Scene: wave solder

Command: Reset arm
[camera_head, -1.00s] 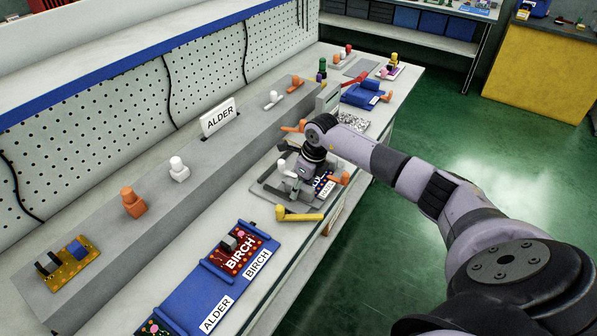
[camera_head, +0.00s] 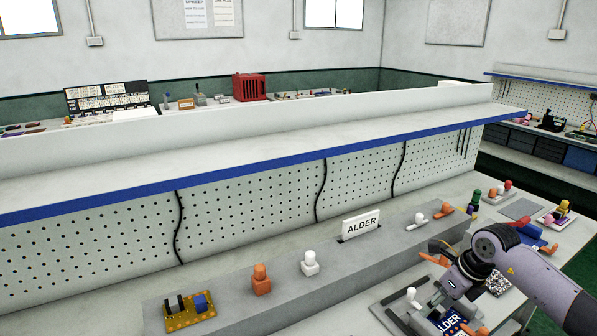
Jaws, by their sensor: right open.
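My right arm (camera_head: 515,262) comes in from the right edge and bends down. Its gripper (camera_head: 438,297) is open, low over the grey fixture (camera_head: 391,314) on the bench. A dark blue board lettered ALDER (camera_head: 447,321) lies in the fixture just below and beside the fingers. Nothing shows between the fingers, though the wrist hides part of the fixture. I cannot tell whether the fingers touch the board. My left gripper is not in view.
A grey raised ledge (camera_head: 375,262) runs behind the fixture, bearing an ALDER sign (camera_head: 361,225), orange and white pieces, and a yellow board (camera_head: 190,313). A pegboard (camera_head: 262,195) stands behind. Several small parts and a blue holder (camera_head: 531,234) crowd the bench's right end.

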